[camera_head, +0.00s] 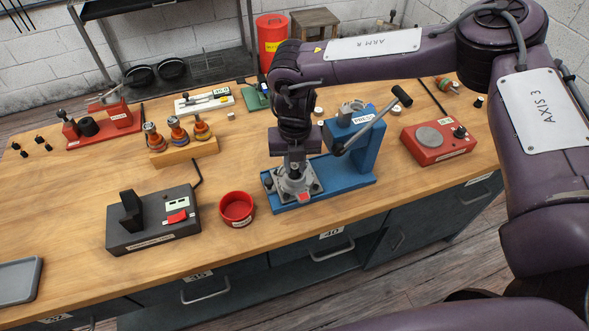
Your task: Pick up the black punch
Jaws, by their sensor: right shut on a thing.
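My right gripper (295,172) points down over the base of the blue press (359,150). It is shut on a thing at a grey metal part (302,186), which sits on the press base. The fingers and the grey part overlap, so I cannot make out what is held. I cannot identify the black punch for certain. A small black cylinder (478,101) stands at the right end of the bench, and several small black pieces (40,139) lie at the far left. My left gripper is out of view.
A red bowl (237,208) and a dark grey device (153,220) are left of the press. A wooden block with several coloured pieces (184,152) stands behind them. A red box (437,142) is right of the press. The press lever (372,124) sticks out near my arm.

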